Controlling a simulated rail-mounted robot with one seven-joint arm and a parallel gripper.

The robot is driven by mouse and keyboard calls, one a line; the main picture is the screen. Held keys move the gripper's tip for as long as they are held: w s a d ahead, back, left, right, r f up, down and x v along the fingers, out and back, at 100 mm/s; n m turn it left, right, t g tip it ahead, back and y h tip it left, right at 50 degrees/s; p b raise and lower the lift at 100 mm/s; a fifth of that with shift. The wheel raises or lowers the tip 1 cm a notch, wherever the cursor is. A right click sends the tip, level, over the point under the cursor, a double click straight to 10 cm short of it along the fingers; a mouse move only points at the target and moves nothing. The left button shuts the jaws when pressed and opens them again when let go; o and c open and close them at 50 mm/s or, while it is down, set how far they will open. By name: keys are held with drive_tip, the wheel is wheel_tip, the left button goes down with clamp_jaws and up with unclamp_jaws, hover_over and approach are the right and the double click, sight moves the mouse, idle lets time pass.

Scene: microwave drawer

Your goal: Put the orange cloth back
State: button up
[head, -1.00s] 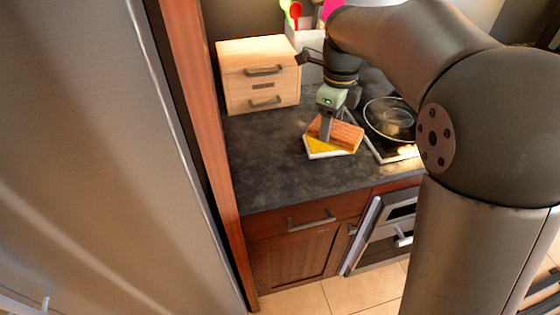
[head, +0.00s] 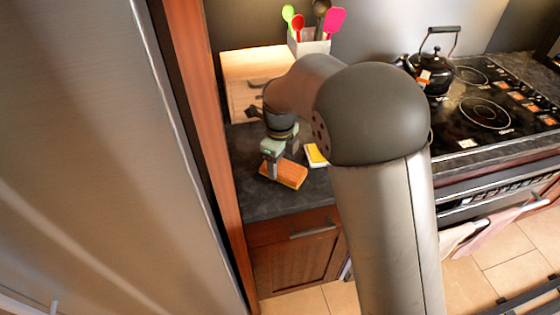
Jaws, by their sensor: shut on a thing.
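The orange cloth (head: 287,176) looks like a flat folded block with brownish edges. My gripper (head: 273,171) points down and is shut on its left part. The cloth is over the dark counter near the front edge; I cannot tell whether it touches the counter. A yellow and white flat thing (head: 316,156) lies on the counter to the right of the cloth, apart from it and partly hidden by my arm.
A light wooden drawer box (head: 240,92) stands at the back left, partly behind my arm. A utensil holder (head: 308,43) is behind it. Towels (head: 484,230) hang on the oven. A tall metal fridge side (head: 95,150) borders the left.

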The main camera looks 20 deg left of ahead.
sight(281, 165)
drive_tip(key=shift+f, duration=0.3)
drive_tip(key=o, duration=1.1)
drive_tip(key=shift+f, duration=0.1)
wheel_tip(281, 165, up, 12)
drive_tip(key=shift+r+b, duration=0.15)
drive_tip(key=shift+b, duration=0.4)
drive_tip(key=shift+d, duration=0.1)
